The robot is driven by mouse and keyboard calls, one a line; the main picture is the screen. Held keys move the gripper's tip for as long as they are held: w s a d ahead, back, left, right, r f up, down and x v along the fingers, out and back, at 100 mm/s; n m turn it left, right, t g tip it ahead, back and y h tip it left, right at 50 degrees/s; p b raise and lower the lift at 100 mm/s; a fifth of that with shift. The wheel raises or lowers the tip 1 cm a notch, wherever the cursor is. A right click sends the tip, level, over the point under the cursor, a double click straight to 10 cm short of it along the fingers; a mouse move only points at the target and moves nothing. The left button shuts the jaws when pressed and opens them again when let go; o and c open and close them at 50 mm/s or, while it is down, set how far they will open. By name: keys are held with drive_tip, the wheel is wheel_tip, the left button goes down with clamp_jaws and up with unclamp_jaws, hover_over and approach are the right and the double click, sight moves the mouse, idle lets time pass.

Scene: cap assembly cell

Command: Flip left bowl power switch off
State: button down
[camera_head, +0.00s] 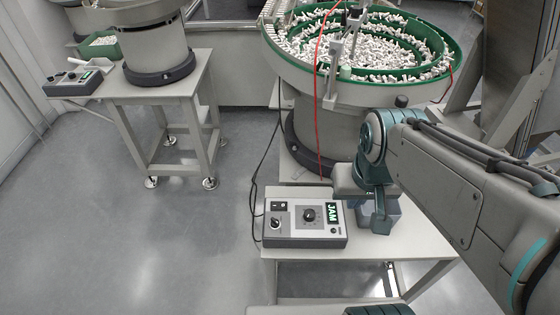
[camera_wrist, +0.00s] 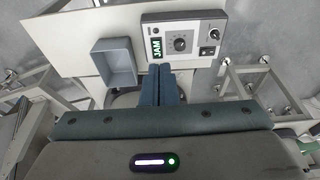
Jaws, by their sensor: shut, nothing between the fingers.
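The near control box (camera_head: 305,217) stands on the table below the large green-rimmed bowl. Its lit display reads JAM, and it has a round dial, a small knob and a black rocker switch (camera_head: 279,206) at its left. The wrist view shows the box (camera_wrist: 183,36) turned around, with the rocker (camera_wrist: 206,52) at its right. My gripper (camera_wrist: 159,70) is shut and empty, its tips near the box's JAM end and apart from the rocker.
A small grey open bin (camera_wrist: 115,62) sits beside the near box, on the JAM side. The large bowl (camera_head: 360,50) holds many white parts; a red cable (camera_head: 318,100) hangs from it. Open floor (camera_head: 170,240) lies left of the near table.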

drive_tip(key=w+a+f+g, duration=0.1)
drive_tip(key=w+a, duration=0.2)
drive_tip(key=w, duration=0.4)
drive_tip(key=g+h, duration=0.1)
drive_tip(key=g, duration=0.1)
hover_over(283, 206)
drive_tip(key=a, duration=0.2)
wheel_tip(283, 206, down, 11)
drive_tip(key=shift+w+a+r, duration=0.1)
drive_tip(key=shift+w, duration=0.05)
drive_tip(key=f, duration=0.4)
drive_tip(key=d+f, duration=0.1)
drive_tip(key=f, duration=0.9)
drive_tip(key=shift+d, duration=0.35)
